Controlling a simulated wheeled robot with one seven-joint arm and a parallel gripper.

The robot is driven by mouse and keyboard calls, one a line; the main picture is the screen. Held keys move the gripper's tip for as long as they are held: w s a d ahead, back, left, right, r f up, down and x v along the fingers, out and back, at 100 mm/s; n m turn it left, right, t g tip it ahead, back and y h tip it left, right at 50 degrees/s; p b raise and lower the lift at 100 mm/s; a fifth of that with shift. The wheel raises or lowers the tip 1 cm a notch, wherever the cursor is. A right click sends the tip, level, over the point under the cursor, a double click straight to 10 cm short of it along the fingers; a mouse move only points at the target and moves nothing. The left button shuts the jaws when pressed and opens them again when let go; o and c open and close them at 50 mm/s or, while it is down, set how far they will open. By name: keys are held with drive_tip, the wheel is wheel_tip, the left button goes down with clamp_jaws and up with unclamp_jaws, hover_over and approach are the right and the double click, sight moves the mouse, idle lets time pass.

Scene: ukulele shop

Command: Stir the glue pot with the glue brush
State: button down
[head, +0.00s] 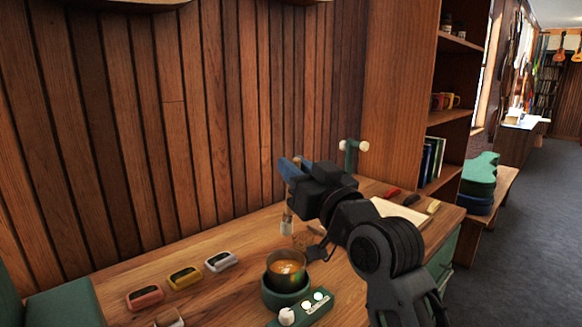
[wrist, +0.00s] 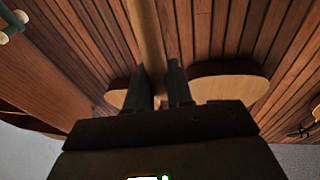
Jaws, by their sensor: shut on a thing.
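The glue brush (head: 289,207) hangs about upright, pale bristles down, below my gripper (head: 291,172) in the head view. My gripper is shut on its wooden handle, which also shows between the dark fingers of my gripper (wrist: 167,88) in the wrist view as a pale shaft (wrist: 149,40). The glue pot (head: 272,279) is a dark round pot with amber glue inside, set in a green base on the bench. The bristle end appears above the pot's rim in the picture, apart from it; whether it is directly over the opening or behind it is unclear.
On the wooden bench (head: 225,283), red, yellow and white small cases (head: 185,277) lie left of the pot. A green box with knobs (head: 305,309) stands close in front. A green stand (head: 350,155) and pale sheet (head: 400,212) are behind my arm. A slatted wall backs the bench.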

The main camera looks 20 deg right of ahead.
sight(290, 223)
drive_tip(key=shift+s+a, duration=0.15)
drive_tip(key=shift+s, duration=0.2)
drive_tip(key=shift+f+b, duration=4.7)
drive_tip(key=shift+f, duration=1.05)
